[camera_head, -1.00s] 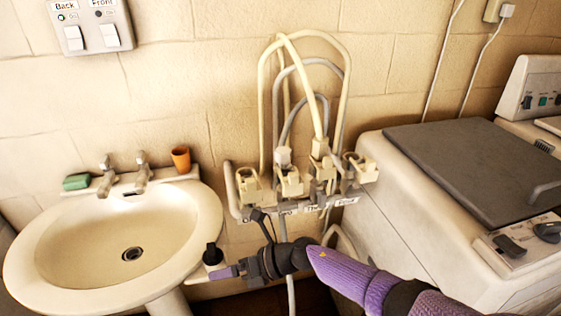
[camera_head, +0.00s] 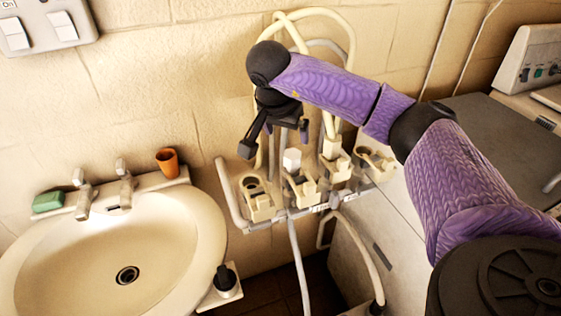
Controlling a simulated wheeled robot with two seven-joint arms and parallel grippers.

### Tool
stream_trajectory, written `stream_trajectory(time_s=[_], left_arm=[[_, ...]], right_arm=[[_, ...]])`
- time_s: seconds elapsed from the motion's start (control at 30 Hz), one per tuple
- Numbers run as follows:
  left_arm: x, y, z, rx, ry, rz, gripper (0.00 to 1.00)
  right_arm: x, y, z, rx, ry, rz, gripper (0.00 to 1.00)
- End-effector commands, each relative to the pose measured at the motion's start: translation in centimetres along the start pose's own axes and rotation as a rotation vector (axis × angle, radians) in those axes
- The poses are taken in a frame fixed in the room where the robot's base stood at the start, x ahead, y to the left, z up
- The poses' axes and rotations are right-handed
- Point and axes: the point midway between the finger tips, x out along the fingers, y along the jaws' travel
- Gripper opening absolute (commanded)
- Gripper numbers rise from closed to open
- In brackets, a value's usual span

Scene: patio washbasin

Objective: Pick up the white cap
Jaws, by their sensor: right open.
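The white cap (camera_head: 292,160) is a small pale block that appears to sit upright on the second socket from the left of the cream socket rack (camera_head: 262,207) on the wall. My right gripper (camera_head: 275,140) hangs above the left part of the rack with its dark fingers spread apart. In the picture the cap lies just below and right of the space between the fingers. I see no contact with the cap, but the depth between them is hard to judge. My purple forearm hides part of the hoses behind. My left gripper is not in view.
The washbasin (camera_head: 180,243) is on the left, with two taps, a green soap (camera_head: 48,201) and an orange cup (camera_head: 167,162). A black knob-like piece (camera_head: 224,278) stands on a small shelf beside it. A washing machine (camera_head: 365,245) is right. Hoses hang around the rack.

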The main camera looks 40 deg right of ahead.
Motion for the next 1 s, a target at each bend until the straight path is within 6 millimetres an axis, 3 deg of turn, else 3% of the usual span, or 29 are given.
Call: stream_trajectory(time_s=[0.13,0.43,0.73,1.0], left_arm=[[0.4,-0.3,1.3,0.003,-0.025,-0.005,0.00],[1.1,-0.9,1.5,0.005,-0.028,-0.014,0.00],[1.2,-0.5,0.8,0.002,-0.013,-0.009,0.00],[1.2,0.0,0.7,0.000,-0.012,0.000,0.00]], right_arm=[[3.0,0.1,0.1,0.000,-0.003,0.004,0.95],[8.2,0.9,1.1,0.001,-0.005,0.003,0.95],[9.0,0.8,1.0,0.001,-0.003,0.000,0.95],[9.0,0.8,1.0,0.001,-0.004,0.000,0.38]])
